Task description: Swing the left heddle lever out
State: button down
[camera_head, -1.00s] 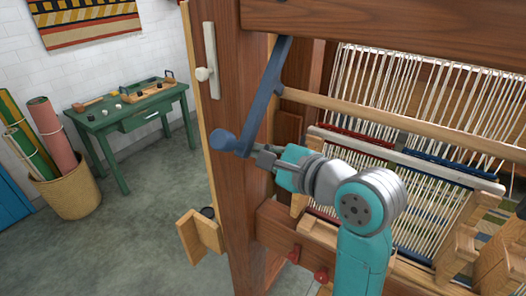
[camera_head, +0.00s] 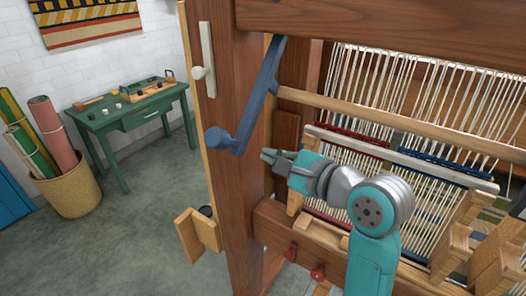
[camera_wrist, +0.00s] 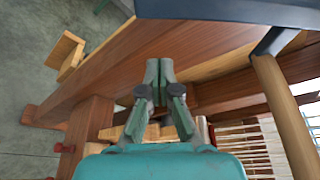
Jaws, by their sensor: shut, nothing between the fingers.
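The left heddle lever is a blue-grey bar (camera_head: 261,95) on the loom's left wooden post. In the wrist view a dark blue bar (camera_wrist: 230,10), seemingly the lever, crosses the top edge. My gripper (camera_head: 266,155) is shut and empty, just right of the lever's lower end and apart from it. The wrist view shows its fingertips (camera_wrist: 158,72) together with nothing between them.
The wooden post (camera_head: 228,200) stands close left of my gripper. A round wooden bar (camera_head: 390,118) and warp threads (camera_head: 400,80) lie to the right. A white handle (camera_head: 207,60) is on the post.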

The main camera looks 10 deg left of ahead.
jog(key=v, duration=0.7)
jog(key=shift+w+d, duration=0.1)
jog(key=shift+d, duration=0.05)
jog(key=s+d+f+t+h, duration=0.25)
jog(key=d+f, duration=0.25)
jog(key=f, duration=0.6)
jog(key=s+d+f+t+h, duration=0.25)
jog(key=d+f, duration=0.25)
jog(key=f, duration=0.6)
jog(key=s+d+f+n+h, duration=0.4)
jog(key=s+d+f, duration=0.2)
jog(key=s+f, duration=0.4)
jog(key=s+d+n+h, duration=0.1)
jog(key=s+n, duration=0.4)
jog(key=s, duration=0.7)
jog(key=s+d+n+h, duration=0.2)
jog(key=s+d+n, duration=0.2)
jog(key=s, duration=0.8)
jog(key=shift+d+r+n+t+h, duration=0.2)
jog(key=shift+r+n+t+h, duration=0.1)
jog(key=shift+r+n, duration=0.2)
jog(key=shift+f, duration=0.1)
